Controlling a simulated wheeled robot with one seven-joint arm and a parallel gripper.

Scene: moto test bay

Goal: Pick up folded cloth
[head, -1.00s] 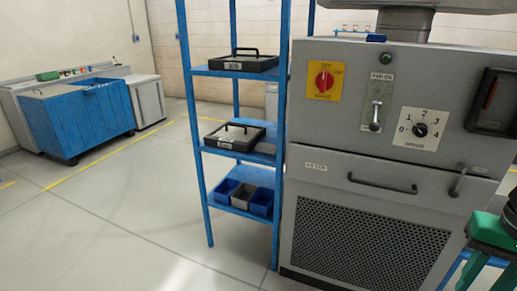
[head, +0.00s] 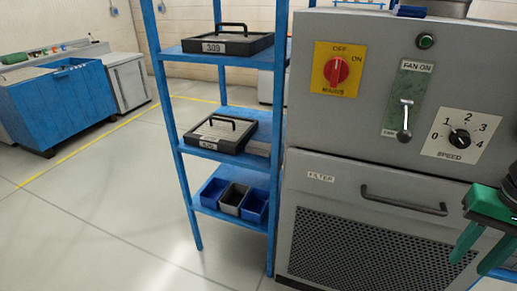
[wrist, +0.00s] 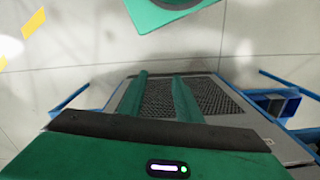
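A small dark blue flat thing (head: 411,11) lies on top of the grey machine (head: 350,130) near its front edge. It may be the folded cloth, but it is too small and edge-on to tell. My gripper (head: 472,262) hangs at the right edge of the head view, fingers pointing down, in front of the machine and well below the blue thing. In the wrist view its two green fingers (wrist: 160,92) stand apart with nothing between them. The blue thing does not show in the wrist view.
The machine's front carries a red mains switch (head: 336,70), a fan lever (head: 405,118), a speed dial (head: 460,138) and a drawer handle (head: 403,200). A blue shelf rack (head: 168,105) with black cases and small bins stands close on its left. The floor (head: 100,220) at left is clear.

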